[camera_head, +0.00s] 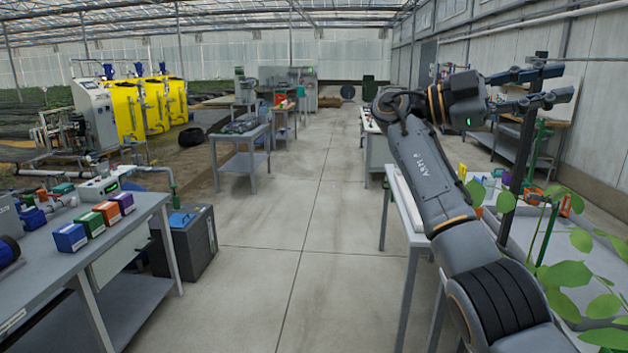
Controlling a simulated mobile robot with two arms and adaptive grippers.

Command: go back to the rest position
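My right arm comes in from the lower right and reaches up over the right bench. My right gripper (557,85) is at the upper right, raised well above the bench and pointing right. Its two fingers are spread apart with nothing seen between them, so it is open and empty. My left gripper and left arm do not show in the head view.
A grey bench (60,262) at left carries small coloured boxes (71,237). A dark grey bin (190,243) stands beside it. The right bench (408,215) holds leafy plants (570,275) close to my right arm. The middle concrete aisle (300,240) is clear.

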